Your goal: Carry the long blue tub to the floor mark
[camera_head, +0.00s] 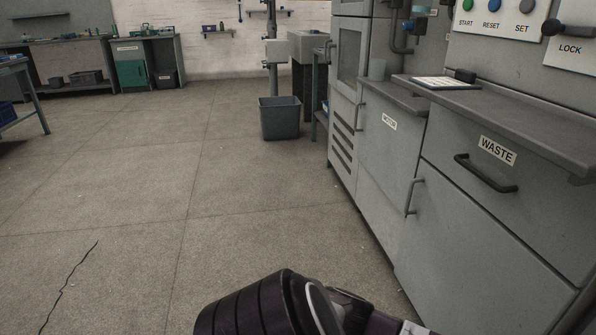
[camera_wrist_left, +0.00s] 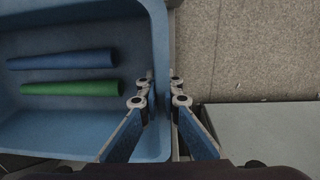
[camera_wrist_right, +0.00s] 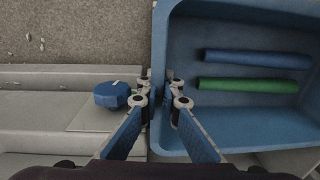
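The long blue tub shows in the left wrist view (camera_wrist_left: 60,130) and the right wrist view (camera_wrist_right: 180,128). A blue tube (camera_wrist_left: 62,60) and a green tube (camera_wrist_left: 70,89) lie side by side inside it. My left gripper (camera_wrist_left: 162,82) has its fingers on either side of one end wall and looks closed on it. My right gripper (camera_wrist_right: 158,82) straddles the opposite end wall the same way. Neither the tub nor the gripper fingers show in the head view; only a dark purple part of my own arm shows at its bottom.
Grey cabinets with a drawer marked WASTE (camera_head: 497,150) line the right side. A grey bin (camera_head: 280,118) stands on the floor ahead. Open concrete floor (camera_head: 140,200) spreads left and ahead. A blue faceted object (camera_wrist_right: 112,95) sits on a pale ledge beside the tub.

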